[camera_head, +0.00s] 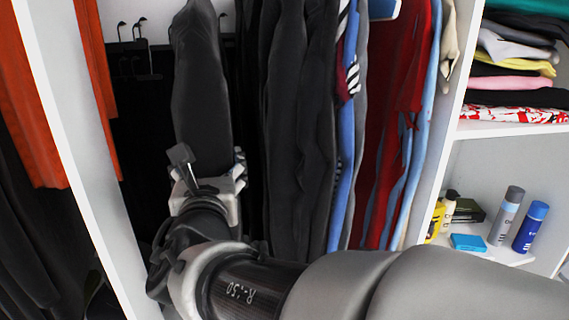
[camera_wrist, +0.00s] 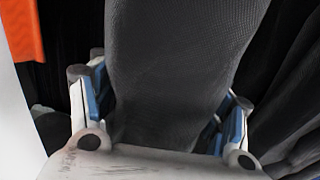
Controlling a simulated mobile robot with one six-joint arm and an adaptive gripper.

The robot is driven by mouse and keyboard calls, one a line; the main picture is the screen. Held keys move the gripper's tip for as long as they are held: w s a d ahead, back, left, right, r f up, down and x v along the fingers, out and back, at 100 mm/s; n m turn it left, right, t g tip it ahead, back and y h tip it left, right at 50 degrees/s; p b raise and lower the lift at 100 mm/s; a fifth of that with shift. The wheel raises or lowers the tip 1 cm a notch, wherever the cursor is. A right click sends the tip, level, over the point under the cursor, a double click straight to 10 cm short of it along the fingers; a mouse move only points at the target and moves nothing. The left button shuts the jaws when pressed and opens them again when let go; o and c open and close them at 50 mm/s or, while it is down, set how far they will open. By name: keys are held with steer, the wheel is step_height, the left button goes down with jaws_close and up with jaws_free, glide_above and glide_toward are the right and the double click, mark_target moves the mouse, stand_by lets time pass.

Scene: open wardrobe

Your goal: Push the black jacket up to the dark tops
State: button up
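The black jacket (camera_head: 203,95) hangs in the left part of the wardrobe, to the left of the dark tops (camera_head: 300,110). A narrow dark gap shows between them. My gripper (camera_head: 208,178) is at the jacket's lower end. In the wrist view the jacket (camera_wrist: 180,60) fills the space between the widely spread fingers of my gripper (camera_wrist: 165,90), one on each side. The fingers look open, close beside the cloth; I cannot tell whether both touch it. Dark cloth also shows at the right of the wrist view.
Empty black hooks (camera_head: 133,35) are left of the jacket. A white upright panel (camera_head: 85,110) and orange garments (camera_head: 35,95) stand further left. Red and blue clothes (camera_head: 395,130) hang right of the dark tops. Shelves with folded clothes (camera_head: 515,60) and bottles (camera_head: 507,215) are at the right.

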steer(key=o, duration=0.5)
steer(key=v, duration=1.2)
